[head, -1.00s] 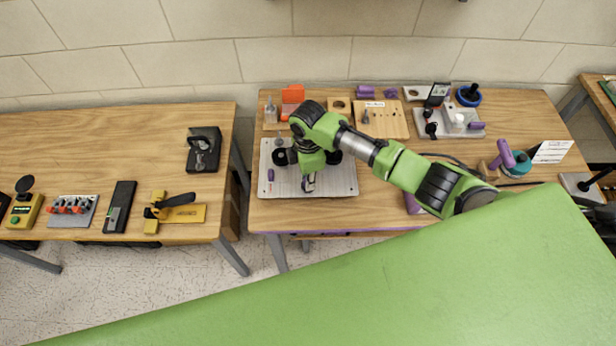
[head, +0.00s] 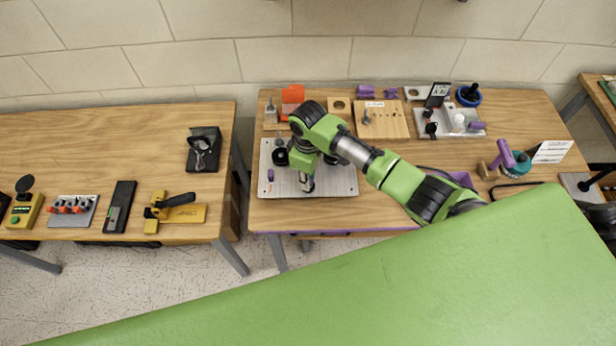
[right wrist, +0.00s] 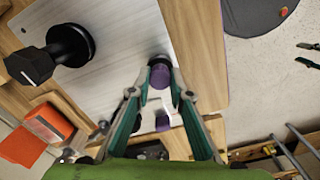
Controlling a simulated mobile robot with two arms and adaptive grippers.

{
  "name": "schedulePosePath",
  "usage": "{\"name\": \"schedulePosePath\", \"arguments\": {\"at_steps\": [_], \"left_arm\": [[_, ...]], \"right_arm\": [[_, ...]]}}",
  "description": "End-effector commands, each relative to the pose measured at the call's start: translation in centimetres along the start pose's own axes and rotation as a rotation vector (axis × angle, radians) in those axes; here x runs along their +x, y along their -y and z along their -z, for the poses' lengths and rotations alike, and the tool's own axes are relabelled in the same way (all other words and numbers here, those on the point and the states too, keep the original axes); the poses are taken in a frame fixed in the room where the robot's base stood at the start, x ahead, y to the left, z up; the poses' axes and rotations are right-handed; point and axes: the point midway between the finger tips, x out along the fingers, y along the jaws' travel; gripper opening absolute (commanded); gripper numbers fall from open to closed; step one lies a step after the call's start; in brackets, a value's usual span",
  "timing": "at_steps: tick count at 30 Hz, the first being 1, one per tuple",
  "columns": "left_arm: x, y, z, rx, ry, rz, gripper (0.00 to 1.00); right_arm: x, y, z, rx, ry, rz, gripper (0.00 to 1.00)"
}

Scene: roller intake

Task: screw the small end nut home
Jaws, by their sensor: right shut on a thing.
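My right gripper (head: 307,187) points down over the front middle of the grey plate (head: 347,186). In the right wrist view its two teal-edged fingers (right wrist: 161,88) are closed on a small dark purple cylinder (right wrist: 160,74), which looks like the small end nut. It sits over the plate; its lower end and any thread are hidden. A second purple piece (head: 271,175) stands on the plate's left part and also shows in the right wrist view (right wrist: 162,123). A black hex-headed part (right wrist: 55,55) stands on the plate behind the gripper. My left gripper is out of view.
Another black part (head: 280,157) stands at the plate's back left. The table front below the plate is clear.

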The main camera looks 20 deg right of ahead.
Motion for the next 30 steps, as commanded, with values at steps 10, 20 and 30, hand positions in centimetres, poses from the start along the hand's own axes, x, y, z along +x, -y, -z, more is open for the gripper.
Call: {"name": "schedulePosePath", "arguments": {"at_steps": [10, 20, 30], "left_arm": [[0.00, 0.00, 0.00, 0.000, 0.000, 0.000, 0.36], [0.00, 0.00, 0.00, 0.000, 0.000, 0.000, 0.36], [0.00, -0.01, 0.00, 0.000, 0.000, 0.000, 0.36]], "right_arm": [[0.01, 0.04, 0.01, -0.002, 0.000, 0.000, 0.38], [-0.03, -0.06, -0.02, -0.103, 0.001, -0.002, 0.38], [-0.01, -0.03, -0.07, -0.567, -0.001, -0.001, 0.38]]}}
